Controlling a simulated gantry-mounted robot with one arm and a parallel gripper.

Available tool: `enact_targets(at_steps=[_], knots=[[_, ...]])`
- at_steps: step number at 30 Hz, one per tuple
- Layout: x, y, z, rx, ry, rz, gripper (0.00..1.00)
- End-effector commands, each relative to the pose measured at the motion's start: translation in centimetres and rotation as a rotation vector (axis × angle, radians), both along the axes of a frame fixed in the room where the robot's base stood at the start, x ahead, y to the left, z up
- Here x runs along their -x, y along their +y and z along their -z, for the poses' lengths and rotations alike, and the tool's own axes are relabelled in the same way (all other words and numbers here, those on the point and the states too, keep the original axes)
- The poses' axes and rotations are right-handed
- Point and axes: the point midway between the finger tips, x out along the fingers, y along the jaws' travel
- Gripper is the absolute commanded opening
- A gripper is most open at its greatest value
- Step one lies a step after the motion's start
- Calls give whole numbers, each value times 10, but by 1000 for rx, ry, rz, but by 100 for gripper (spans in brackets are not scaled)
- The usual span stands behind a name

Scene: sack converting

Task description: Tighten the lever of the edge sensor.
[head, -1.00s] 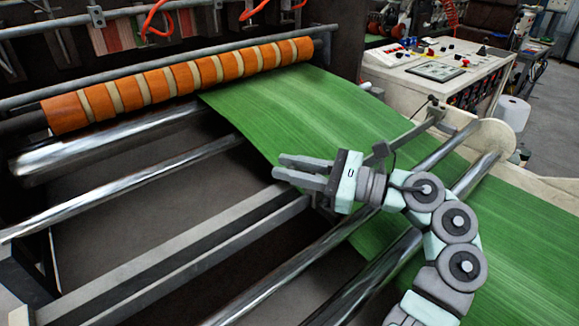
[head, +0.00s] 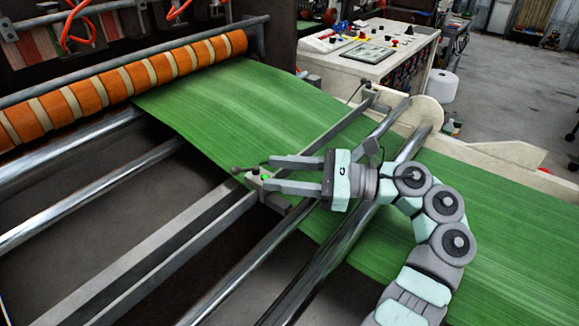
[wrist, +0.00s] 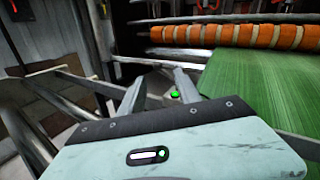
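The edge sensor (head: 256,180) is a small light block with a green light, mounted on a rail at the edge of the green web (head: 235,105). A dark lever (head: 243,170) with a round knob sticks out from it to the left. My gripper (head: 267,174) is open, its two fingers pointing left at the sensor, with the green light showing between the fingertips. I cannot tell whether the fingers touch the sensor. In the wrist view the green light (wrist: 175,94) shows beside the right finger; the lever is not clear there.
Steel rollers (head: 335,240) and the grey rail (head: 150,250) cross the frame below and beside my gripper. An orange-banded roller (head: 125,85) lies at the upper left. A control console (head: 375,50) stands behind the web.

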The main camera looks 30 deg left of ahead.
Motion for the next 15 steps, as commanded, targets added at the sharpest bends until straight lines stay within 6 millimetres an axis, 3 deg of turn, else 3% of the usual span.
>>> enact_targets(at_steps=[15], knots=[[-9, -19, 0, 0, -3, -4, 40]])
